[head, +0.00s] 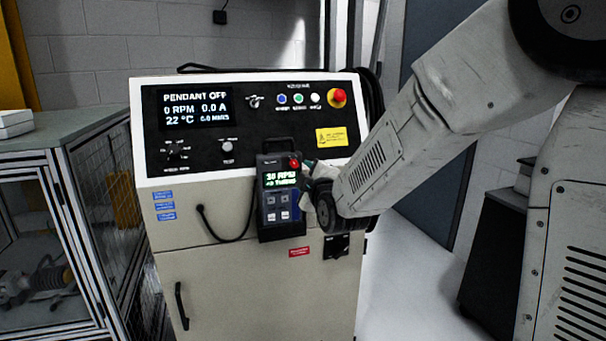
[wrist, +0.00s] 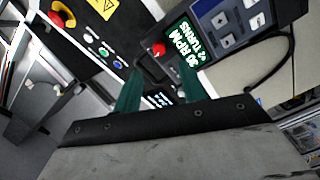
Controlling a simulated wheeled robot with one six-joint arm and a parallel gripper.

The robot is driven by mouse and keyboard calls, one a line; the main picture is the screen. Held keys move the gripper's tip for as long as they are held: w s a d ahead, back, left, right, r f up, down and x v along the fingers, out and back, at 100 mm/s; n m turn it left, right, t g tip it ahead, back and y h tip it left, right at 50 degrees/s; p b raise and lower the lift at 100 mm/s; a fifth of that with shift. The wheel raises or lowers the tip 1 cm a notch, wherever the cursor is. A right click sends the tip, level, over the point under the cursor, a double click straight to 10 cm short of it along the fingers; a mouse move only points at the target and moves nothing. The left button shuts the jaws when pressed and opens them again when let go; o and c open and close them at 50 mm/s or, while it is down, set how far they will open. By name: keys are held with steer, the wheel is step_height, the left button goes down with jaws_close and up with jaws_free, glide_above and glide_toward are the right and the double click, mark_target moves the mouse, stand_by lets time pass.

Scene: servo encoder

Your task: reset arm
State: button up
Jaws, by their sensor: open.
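My arm reaches in from the right in the head view, and its end is in front of the cabinet beside the pendant. My gripper (wrist: 158,84) shows two green fingers set apart in the wrist view, with nothing seen held between them. In the head view the gripper (head: 309,163) is small and partly hidden by my wrist. The handheld pendant (head: 270,215) hangs on the cabinet front, upright, with a lit screen reading 30 RPM and a red button (head: 294,163) at its top right. The pendant also shows in the wrist view (wrist: 225,45), close beyond the fingers.
The control cabinet (head: 200,270) has a black panel with a display reading PENDANT OFF (head: 195,108), several buttons and a red emergency stop (head: 337,97). A black cable (head: 213,233) loops left of the pendant. A glass-sided enclosure (head: 60,180) stands left. White floor shows right of the cabinet.

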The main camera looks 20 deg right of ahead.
stand_by(0.3)
steer(key=s+f+m+g, duration=0.6)
steer(key=s+f+g, duration=0.3)
steer(key=s+f, duration=0.15)
steer(key=s+d+r+m+g, duration=0.1)
steer(key=s+r+m+g, duration=0.2)
steer(key=s, duration=1.2)
steer(key=s+d+r+m+g, duration=0.2)
steer(key=s+r+m+g, duration=0.1)
steer(key=s, duration=1.2)
steer(key=shift+d+m+g, duration=0.15)
steer(key=shift+m+g, duration=0.35)
steer(key=shift+g, duration=0.2)
steer(key=shift+s, duration=0.1)
